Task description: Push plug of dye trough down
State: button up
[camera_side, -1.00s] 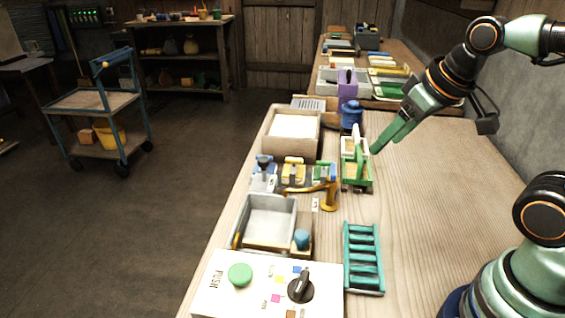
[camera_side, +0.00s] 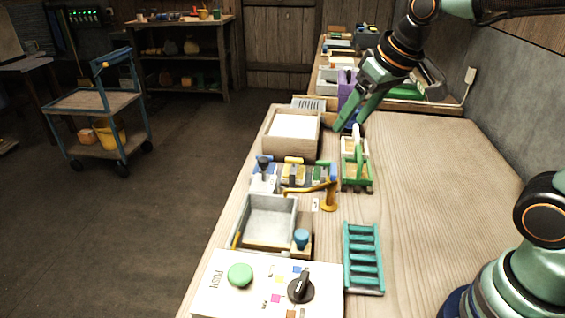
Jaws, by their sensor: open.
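A grey trough (camera_side: 254,219), which looks like the dye trough, sits on the bench with a brown floor showing inside. A blue round knob (camera_side: 301,237) stands upright on a wooden block at its front right corner; it may be the plug, but I cannot tell for sure. My gripper (camera_side: 349,125) is open and empty, pointing down, well behind the trough. Its green fingers are in front of the purple upright piece and over the spot of a dark blue pot, which is mostly hidden.
An orange tap (camera_side: 328,198) stands behind the trough's right side. A green-and-wood frame (camera_side: 356,172), a box with a white top (camera_side: 294,125), a teal rack (camera_side: 363,258) and a button panel (camera_side: 225,292) surround it.

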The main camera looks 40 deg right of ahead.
jog(key=w+a+f, duration=0.1)
jog(key=w+a, duration=0.3)
jog(key=w, duration=0.4)
send_near(262, 160)
jog(key=shift+g, duration=0.4)
jog(key=x, duration=0.8)
jog(key=shift+w+d+f, duration=0.15)
jog(key=shift+w+d, duration=0.1)
jog(key=shift+w, duration=0.25)
grip_shut()
jog(key=shift+a, duration=0.1)
jog(key=shift+a, duration=0.1)
